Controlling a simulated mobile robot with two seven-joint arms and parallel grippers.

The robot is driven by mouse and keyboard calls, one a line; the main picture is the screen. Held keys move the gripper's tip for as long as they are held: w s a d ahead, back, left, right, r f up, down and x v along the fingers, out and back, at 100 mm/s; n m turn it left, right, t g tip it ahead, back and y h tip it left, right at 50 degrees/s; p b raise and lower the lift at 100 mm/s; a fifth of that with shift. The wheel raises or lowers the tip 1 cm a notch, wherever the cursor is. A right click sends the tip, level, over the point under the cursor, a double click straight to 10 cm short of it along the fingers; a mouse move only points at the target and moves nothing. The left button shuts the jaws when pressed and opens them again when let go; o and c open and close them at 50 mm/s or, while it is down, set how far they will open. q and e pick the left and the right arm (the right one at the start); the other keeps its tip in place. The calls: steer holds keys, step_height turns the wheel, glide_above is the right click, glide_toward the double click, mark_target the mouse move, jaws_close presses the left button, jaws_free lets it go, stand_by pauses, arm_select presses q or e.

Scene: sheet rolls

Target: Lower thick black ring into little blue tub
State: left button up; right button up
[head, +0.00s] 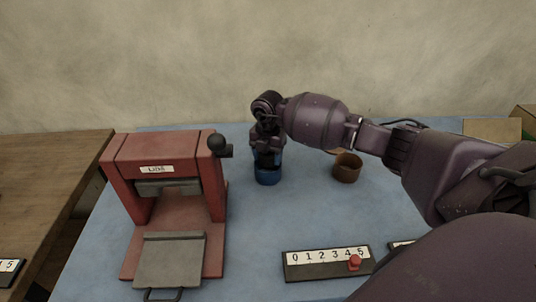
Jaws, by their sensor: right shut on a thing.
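The little blue tub (267,178) stands on the blue table, left of the brown round container. My right gripper (267,154) points down at the tub, with its fingers at or just inside the tub's mouth. It is shut on a dark thing, seemingly the thick black ring, which is mostly hidden by the fingers and the tub's wall. I cannot tell whether the ring touches the tub's bottom. My left gripper is not in view.
A red press (168,200) labelled "LINE" with a black knob stands on the left. A brown round container (346,168) is right of the tub. A numbered strip (327,262) with a red slider lies in front. The table (250,225) between is clear.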

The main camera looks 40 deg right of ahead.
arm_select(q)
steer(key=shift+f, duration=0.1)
arm_select(e)
steer(key=shift+f, duration=0.5)
stand_by(0.3)
steer(key=o, duration=1)
steer(key=shift+o, duration=0.6)
steer(key=shift+o, duration=0.8)
steer(key=shift+r, duration=0.1)
steer(key=shift+r+p, duration=2.25)
steer(key=shift+r, duration=1.75)
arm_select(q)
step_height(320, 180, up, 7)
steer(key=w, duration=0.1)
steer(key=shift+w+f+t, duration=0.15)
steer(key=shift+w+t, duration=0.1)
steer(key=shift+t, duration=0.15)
arm_select(e)
steer(key=shift+f, duration=0.1)
